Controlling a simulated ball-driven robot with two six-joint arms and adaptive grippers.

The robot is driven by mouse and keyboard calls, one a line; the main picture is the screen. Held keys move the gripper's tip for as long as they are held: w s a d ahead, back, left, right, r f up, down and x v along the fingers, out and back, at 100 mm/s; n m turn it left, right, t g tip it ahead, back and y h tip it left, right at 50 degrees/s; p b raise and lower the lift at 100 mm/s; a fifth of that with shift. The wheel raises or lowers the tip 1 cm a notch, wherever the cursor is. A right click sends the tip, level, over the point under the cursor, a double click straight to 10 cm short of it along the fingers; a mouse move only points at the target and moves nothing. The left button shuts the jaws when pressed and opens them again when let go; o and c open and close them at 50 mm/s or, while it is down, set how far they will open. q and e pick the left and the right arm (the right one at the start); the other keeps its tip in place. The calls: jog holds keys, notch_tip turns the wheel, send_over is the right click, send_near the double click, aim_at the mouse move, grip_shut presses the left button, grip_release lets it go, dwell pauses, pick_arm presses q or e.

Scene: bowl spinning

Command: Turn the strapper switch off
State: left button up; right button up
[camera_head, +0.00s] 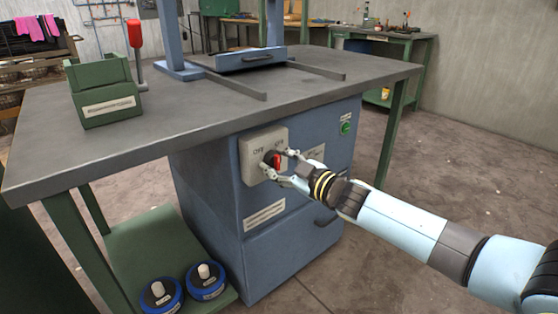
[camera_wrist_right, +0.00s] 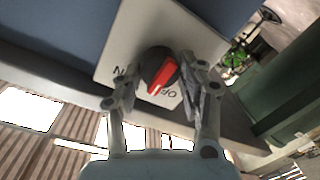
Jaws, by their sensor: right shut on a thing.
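The strapper switch is a black rotary knob with a red bar (camera_head: 273,160) on a light grey plate (camera_head: 251,142) on the side of the blue cabinet under the table. In the right wrist view, the knob (camera_wrist_right: 159,72) sits between my right fingers, with its red bar slanted and part of the ON and OFF lettering showing on the plate (camera_wrist_right: 205,38). My right gripper (camera_head: 281,166) is shut on the knob, its fingers on either side. My left gripper is not in view.
The grey tabletop (camera_head: 190,115) overhangs the cabinet (camera_head: 215,185). A green button (camera_head: 346,128) is on the cabinet, right of the switch. A green box (camera_head: 104,102) and a red-handled lever (camera_head: 135,35) are on the table. Two blue spools (camera_head: 207,281) lie on the lower shelf.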

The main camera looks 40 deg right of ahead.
jog(key=n, duration=0.2)
jog(key=shift+a+n, duration=0.1)
jog(key=shift+n, duration=0.3)
jog(key=n+b, duration=0.1)
jog(key=n, duration=0.2)
jog(key=shift+f+n+h, duration=0.1)
jog(key=shift+n+h, duration=0.3)
jog(key=shift+n+b, duration=0.4)
jog(key=shift+n, duration=0.3)
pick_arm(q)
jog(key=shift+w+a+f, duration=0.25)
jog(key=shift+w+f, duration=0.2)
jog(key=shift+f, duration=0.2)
pick_arm(e)
jog(key=shift+n, duration=0.3)
jog(key=o, duration=1.2)
jog(key=shift+a, duration=0.1)
jog(key=shift+c, duration=0.2)
jog(key=s+d, duration=0.1)
jog(key=s, duration=1.1)
jog(key=shift+r, duration=0.45)
